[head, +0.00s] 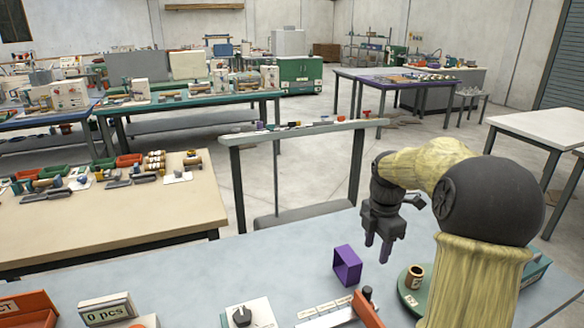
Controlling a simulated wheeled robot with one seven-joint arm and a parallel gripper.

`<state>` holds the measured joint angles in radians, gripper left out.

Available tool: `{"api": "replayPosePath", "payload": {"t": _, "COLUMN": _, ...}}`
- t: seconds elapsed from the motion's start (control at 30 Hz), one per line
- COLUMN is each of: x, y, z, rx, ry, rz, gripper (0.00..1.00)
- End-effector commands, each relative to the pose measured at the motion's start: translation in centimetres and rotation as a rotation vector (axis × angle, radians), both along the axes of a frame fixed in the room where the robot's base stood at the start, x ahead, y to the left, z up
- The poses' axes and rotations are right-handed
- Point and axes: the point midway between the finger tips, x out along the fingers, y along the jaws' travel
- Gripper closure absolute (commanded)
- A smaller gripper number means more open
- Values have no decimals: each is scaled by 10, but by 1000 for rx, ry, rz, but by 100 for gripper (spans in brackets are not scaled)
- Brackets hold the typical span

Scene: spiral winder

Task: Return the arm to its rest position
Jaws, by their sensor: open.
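My gripper (377,246) hangs at the right of the head view, pointing down above the light grey-blue bench (200,268). My arm is bent, with the wrist on the left side of the elbow. A purple square frame (347,265) stands on the bench, left of and below the fingertips in the picture. A green round base (411,299) with a small brown-and-cream cup (415,276) on it is to the right, partly hidden by my arm.
Along the bench's near edge are an orange bin (28,310), a "0 pcs" counter (106,310), a knob panel (248,314) and an orange-handled piece (366,308). A narrow shelf table (300,131) and a beige table (110,215) stand beyond the bench.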

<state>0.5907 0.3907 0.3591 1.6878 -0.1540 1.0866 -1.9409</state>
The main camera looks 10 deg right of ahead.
Motion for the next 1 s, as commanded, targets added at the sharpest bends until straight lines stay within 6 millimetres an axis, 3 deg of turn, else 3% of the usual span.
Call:
{"api": "replayPosePath", "payload": {"t": 0.17, "x": -7, "y": 19, "z": 4, "rx": -7, "ry": -12, "rz": -111, "gripper": 54}}
{"api": "replayPosePath", "payload": {"t": 0.47, "x": -40, "y": 72, "z": 7, "rx": -3, "ry": -73, "rz": -571, "gripper": 54}}
{"api": "replayPosePath", "payload": {"t": 1.0, "x": -131, "y": 140, "z": 14, "rx": 140, "ry": -166, "rz": -1483, "gripper": 54}}
